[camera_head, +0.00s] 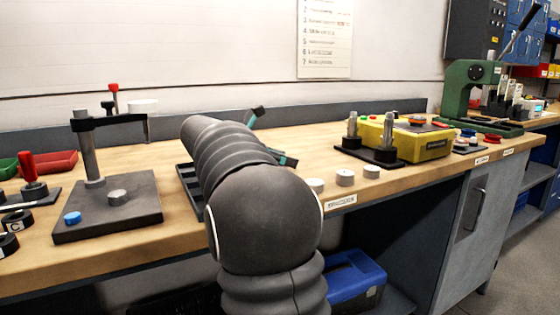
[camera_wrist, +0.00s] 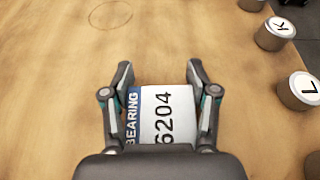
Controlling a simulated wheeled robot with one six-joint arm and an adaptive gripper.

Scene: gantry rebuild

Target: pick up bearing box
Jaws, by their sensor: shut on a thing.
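The bearing box (camera_wrist: 168,113) is white with a blue band reading BEARING and the number 6204 in black. It lies between the two fingers of my gripper (camera_wrist: 155,92) in the wrist view, with a finger against each side. My gripper is shut on it. The lower end of the box is hidden by the gripper body. In the head view my arm covers the box, and only bits of my gripper (camera_head: 270,137) show past it. I cannot tell whether the box touches the bench or is just above it.
Metal cylinders marked K (camera_wrist: 275,33) and L (camera_wrist: 299,91) stand to the right in the wrist view. On the wooden bench (camera_head: 410,178) are a yellow case (camera_head: 425,146), a post stand (camera_head: 385,152) and a dark fixture plate (camera_head: 110,215). Bare wood lies ahead of the fingers.

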